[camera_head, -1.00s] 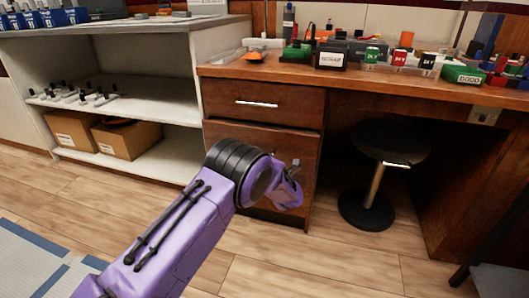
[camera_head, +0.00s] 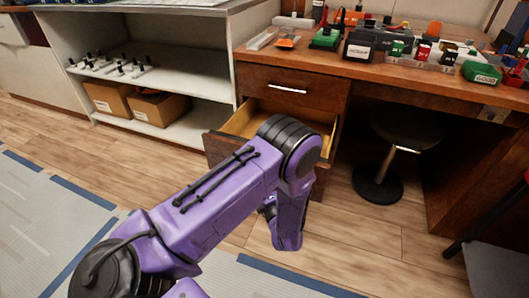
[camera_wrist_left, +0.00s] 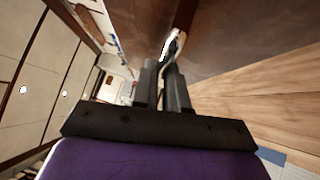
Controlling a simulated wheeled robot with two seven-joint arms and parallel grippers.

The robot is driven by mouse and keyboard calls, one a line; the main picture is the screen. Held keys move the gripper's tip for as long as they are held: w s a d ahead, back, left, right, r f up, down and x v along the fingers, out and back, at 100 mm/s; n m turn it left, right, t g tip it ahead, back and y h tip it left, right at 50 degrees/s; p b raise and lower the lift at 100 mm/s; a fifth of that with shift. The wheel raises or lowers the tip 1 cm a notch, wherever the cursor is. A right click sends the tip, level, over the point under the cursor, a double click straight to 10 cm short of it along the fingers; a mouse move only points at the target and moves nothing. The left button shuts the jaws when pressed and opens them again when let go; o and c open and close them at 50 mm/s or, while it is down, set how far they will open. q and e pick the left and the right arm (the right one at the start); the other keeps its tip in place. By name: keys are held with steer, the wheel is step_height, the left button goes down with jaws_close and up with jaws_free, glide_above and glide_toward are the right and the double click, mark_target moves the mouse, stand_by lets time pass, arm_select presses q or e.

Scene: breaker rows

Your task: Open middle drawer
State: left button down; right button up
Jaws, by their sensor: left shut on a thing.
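The wooden desk cabinet has an upper drawer (camera_head: 305,84), which is shut, with a silver handle (camera_head: 287,89). The drawer below it (camera_head: 238,123) is pulled out, showing its pale yellowish inside. My purple left arm covers most of that drawer's front in the head view, and my left gripper is hidden or unclear there. In the left wrist view, the fingers of my left gripper (camera_wrist_left: 166,86) are close together on a shiny drawer handle (camera_wrist_left: 173,44), beside a brown wooden drawer front (camera_wrist_left: 225,38). My right gripper is in neither view.
A black stool (camera_head: 380,185) stands under the desk to the right. A white shelf (camera_head: 165,85) with cardboard boxes stands to the left. The desktop (camera_head: 385,72) holds breakers and labelled boxes. Wooden floor and a grey mat (camera_head: 40,215) lie in front.

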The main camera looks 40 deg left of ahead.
arm_select(q)
steer(key=shift+s+d, duration=0.15)
steer(key=shift+s, duration=0.1)
steer(key=c, duration=1.2)
jaws_free()
steer(key=shift+o, duration=0.2)
steer(key=p+v, duration=0.1)
steer(key=v, duration=0.9)
steer(key=shift+d, duration=0.25)
steer(key=shift+s, duration=0.15)
